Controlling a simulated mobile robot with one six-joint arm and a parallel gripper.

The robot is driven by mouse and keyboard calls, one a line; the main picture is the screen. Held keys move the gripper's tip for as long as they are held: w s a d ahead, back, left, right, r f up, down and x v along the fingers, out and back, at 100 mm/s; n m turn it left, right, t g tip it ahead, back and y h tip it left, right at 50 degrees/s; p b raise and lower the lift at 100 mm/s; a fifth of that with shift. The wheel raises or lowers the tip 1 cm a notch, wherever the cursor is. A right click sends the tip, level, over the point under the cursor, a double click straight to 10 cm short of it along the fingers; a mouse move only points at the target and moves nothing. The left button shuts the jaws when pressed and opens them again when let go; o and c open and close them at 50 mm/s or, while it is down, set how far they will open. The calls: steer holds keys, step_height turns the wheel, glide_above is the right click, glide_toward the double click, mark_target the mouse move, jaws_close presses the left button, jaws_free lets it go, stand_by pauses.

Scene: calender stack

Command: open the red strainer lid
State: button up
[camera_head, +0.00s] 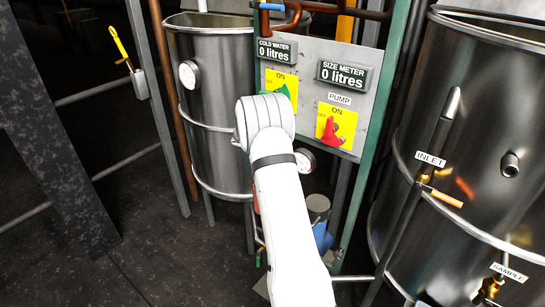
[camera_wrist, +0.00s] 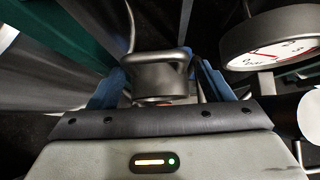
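My gripper (camera_wrist: 158,84) shows in the wrist view with its two blue fingers spread apart. A dark grey metal cylinder with a rounded rim (camera_wrist: 158,68) stands between or just beyond the fingers; I cannot tell whether they touch it. A thin sliver of red shows under this cylinder, mostly hidden by my gripper's body; I cannot tell whether it is the strainer lid. In the head view my white arm reaches in front of the panel and hides my gripper. I cannot make out the red strainer lid clearly in either view.
A round gauge (camera_wrist: 270,42) is close at the right in the wrist view. In the head view, a panel (camera_head: 304,60) carries a green handle (camera_head: 281,91) and a red pump handle (camera_head: 333,130). Steel tanks stand left (camera_head: 222,75) and right (camera_head: 460,140). Dark floor is clear at lower left.

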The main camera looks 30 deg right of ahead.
steer(key=b+v, duration=0.1)
steer(key=v, duration=0.5)
steer(key=shift+s+a+r, duration=0.1)
steer(key=shift+s+r, duration=0.05)
steer(key=shift+c, duration=0.2)
